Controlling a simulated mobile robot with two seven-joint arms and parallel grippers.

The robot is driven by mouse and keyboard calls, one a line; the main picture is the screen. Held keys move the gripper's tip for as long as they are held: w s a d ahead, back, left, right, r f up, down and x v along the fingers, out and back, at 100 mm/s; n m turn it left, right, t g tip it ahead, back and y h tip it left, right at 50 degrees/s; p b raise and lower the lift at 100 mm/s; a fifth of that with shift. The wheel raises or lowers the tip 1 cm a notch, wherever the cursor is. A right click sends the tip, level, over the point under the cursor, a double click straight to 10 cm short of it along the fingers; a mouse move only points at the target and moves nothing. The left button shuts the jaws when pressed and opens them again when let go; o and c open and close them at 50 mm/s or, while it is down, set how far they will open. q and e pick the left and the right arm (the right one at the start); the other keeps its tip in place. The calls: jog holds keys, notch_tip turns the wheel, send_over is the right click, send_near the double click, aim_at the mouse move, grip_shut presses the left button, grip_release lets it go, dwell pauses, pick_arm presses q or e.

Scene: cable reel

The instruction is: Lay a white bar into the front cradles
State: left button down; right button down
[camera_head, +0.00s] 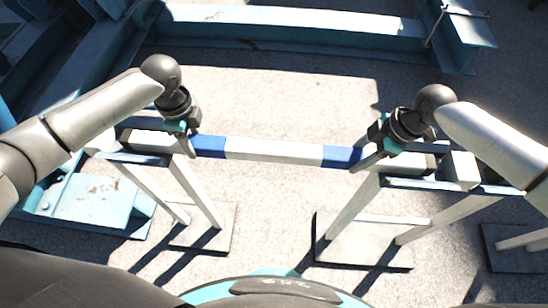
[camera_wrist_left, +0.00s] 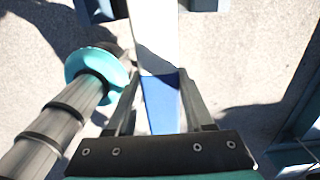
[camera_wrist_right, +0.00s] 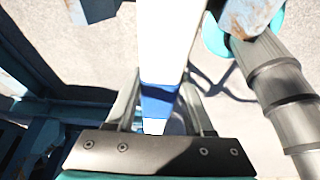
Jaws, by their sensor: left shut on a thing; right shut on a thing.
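A white bar (camera_head: 275,150) with two blue bands lies level across the head view. My left gripper (camera_head: 190,146) is shut on it beside the left blue band, which also shows in the left wrist view (camera_wrist_left: 160,100). My right gripper (camera_head: 368,160) is shut on it beside the right blue band, also in the right wrist view (camera_wrist_right: 158,100). The bar's ends reach over the blue tops of a left stand (camera_head: 196,190) and a right stand (camera_head: 350,205). My grippers and the bar hide the cradles, so I cannot tell whether the bar touches them.
A white block (camera_head: 462,168) sits by the right stand's top. Another stand foot (camera_head: 515,245) is at the right edge. A blue steel frame (camera_head: 300,35) runs along the back, and a blue plate part (camera_head: 90,200) lies at left. The concrete between the stands is clear.

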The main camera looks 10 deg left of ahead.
pick_arm(q)
jog(key=shift+a+f+b, duration=0.1)
jog(key=shift+f+b, duration=0.2)
jog(key=shift+f, duration=0.1)
pick_arm(e)
jog(key=shift+f, duration=0.35)
pick_arm(q)
jog(key=shift+c, duration=1.4)
grip_release()
pick_arm(e)
jog(key=shift+c, duration=1.4)
grip_release()
pick_arm(q)
jog(key=shift+r, duration=0.15)
pick_arm(e)
jog(key=v, duration=1.2)
pick_arm(q)
notch_tip(320, 180, up, 12)
